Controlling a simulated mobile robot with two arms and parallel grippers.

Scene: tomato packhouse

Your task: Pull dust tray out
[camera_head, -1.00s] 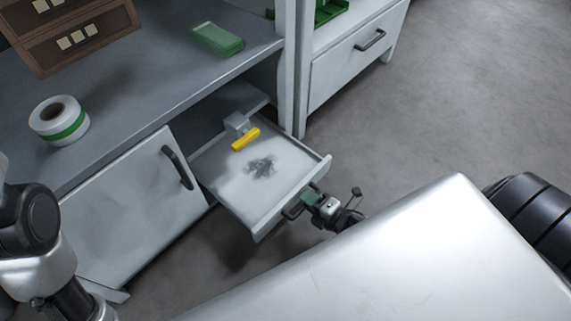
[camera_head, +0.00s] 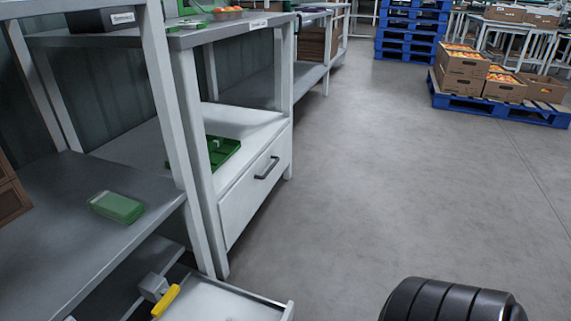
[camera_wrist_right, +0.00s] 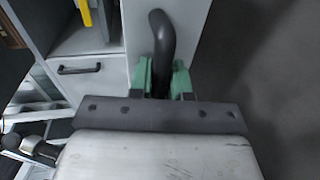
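The dust tray (camera_head: 225,303) is a pale, shallow drawer standing out from under the grey bench. Only its far part shows at the bottom of the head view; its dust patch is out of frame. A grey block with a yellow bar (camera_head: 166,300) is at its inner end. In the right wrist view my right gripper (camera_wrist_right: 164,78) has its green fingers on both sides of the tray's dark curved handle (camera_wrist_right: 161,35) and looks shut on it. My left gripper is in neither view.
A green block (camera_head: 117,207) lies on the grey bench (camera_head: 60,235). Beside it stands a white drawer unit (camera_head: 250,195) with a green tray (camera_head: 222,152). Blue pallets (camera_head: 500,108) with tomato boxes (camera_head: 462,80) stand far right. The grey floor between is clear.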

